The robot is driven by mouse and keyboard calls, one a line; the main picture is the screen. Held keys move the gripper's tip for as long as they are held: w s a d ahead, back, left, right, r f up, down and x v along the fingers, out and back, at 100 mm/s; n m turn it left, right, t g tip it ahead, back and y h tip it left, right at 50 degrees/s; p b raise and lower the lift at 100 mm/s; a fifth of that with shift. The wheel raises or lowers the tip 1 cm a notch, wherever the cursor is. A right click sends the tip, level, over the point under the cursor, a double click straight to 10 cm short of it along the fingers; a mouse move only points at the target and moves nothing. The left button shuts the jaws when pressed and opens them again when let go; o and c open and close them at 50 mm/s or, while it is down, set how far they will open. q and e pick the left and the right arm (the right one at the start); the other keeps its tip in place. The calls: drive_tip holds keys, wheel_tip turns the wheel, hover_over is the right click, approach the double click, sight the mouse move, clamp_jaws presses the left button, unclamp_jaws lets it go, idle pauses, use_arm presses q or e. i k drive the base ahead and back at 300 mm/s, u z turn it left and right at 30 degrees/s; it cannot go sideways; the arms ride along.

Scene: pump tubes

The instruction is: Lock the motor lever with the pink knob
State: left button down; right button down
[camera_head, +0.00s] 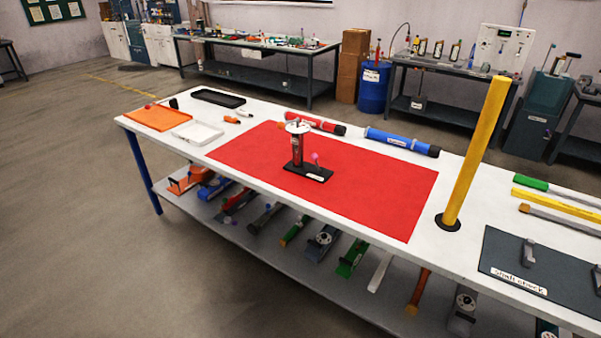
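The pink knob (315,156) shows as a small ball on a short lever at the right side of the motor stand. The motor (297,150) is a dark upright cylinder with a red part and a silver disc on top. It stands on a black base plate (307,173) with a white label, on the red mat (375,190). Whether the lever is locked cannot be told at this size. Neither of my grippers is in view.
A yellow post (474,155) rises from the white table right of the mat. A red tube (315,122) and a blue tube (401,142) lie along the far edge. Orange (150,119), white (190,136) and black (218,97) trays are at the left. Several tools fill the lower shelf.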

sight(314, 156)
drive_tip(key=z, duration=0.7)
drive_tip(key=i, duration=1.1)
drive_tip(key=u, duration=0.2)
